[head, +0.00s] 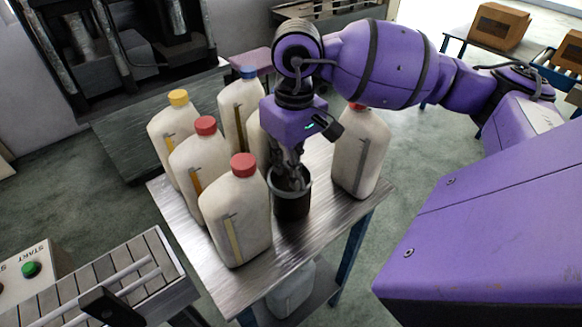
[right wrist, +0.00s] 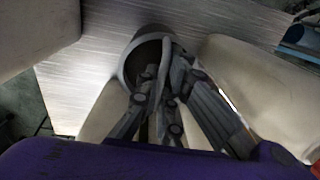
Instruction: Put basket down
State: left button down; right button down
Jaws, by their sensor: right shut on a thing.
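The basket (head: 292,205) is a small dark cylindrical container with a grey rim, at the middle of the metal table (head: 233,288) among the bottles. It looks upright, with its base at or very near the table top. My right gripper (head: 290,180) points down at it and is shut on its rim. In the right wrist view the basket (right wrist: 128,72) shows its round opening, with the fingers of my right gripper (right wrist: 163,85) at its wall. My left gripper is in neither view.
Several white bottles crowd the table: a red-capped one (head: 236,215) close at the left, another red-capped one (head: 361,155) at the right, and a yellow-capped one (head: 172,130) behind. A roller conveyor (head: 120,285) and a green START button (head: 31,269) are at lower left. The table's front is clear.

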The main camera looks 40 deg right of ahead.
jog(key=shift+f, duration=0.3)
jog(key=c, duration=1.9)
grip_release()
jog(key=shift+c, duration=0.2)
